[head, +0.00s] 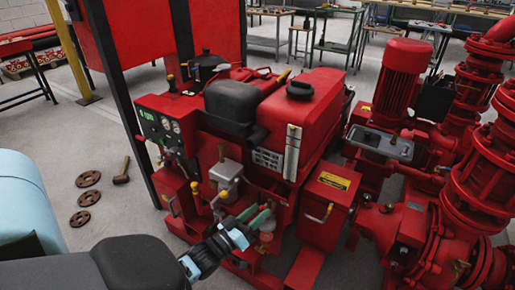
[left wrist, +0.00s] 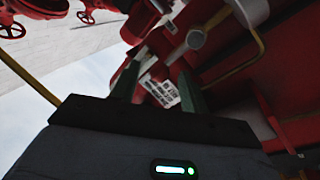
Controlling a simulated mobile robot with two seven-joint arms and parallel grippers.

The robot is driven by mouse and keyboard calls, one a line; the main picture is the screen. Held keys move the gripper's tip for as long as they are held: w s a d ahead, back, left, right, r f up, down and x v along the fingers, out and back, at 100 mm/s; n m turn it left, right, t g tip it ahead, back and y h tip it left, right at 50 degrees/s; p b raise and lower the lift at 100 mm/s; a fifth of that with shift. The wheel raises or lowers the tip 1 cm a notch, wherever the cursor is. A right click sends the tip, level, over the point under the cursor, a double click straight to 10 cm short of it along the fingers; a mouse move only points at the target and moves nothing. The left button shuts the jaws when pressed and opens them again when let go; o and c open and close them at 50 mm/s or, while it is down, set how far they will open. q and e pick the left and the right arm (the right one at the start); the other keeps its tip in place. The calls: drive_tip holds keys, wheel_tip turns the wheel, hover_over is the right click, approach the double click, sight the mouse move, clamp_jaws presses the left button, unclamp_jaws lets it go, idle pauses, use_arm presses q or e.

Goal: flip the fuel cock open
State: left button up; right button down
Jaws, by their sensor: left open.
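The red pumpset engine (head: 262,110) stands in the middle of the head view. My left gripper (head: 259,215) reaches in from the bottom at its lower front, with its two green fingers apart. The left wrist view shows the same open fingers (left wrist: 158,90) with nothing held between them; a pale slotted panel (left wrist: 163,92) shows beyond. Several small yellow-tipped levers are on the set, one (head: 223,193) left of my gripper and one (head: 328,210) to its right. I cannot tell which part is the fuel cock. My right gripper is not in view.
A red box with a yellow label (head: 333,181) stands close right of my left gripper. Red pump pipework (head: 470,200) fills the right side. A yellow rod (left wrist: 250,50) crosses the left wrist view.

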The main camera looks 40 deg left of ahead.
use_arm(q)
drive_tip(key=s+f, duration=0.1)
drive_tip(key=s, duration=0.6)
drive_tip(key=shift+p, duration=0.4)
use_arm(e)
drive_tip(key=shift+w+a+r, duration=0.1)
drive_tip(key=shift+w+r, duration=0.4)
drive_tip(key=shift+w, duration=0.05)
use_arm(q)
drive_tip(key=shift+a+f, duration=0.1)
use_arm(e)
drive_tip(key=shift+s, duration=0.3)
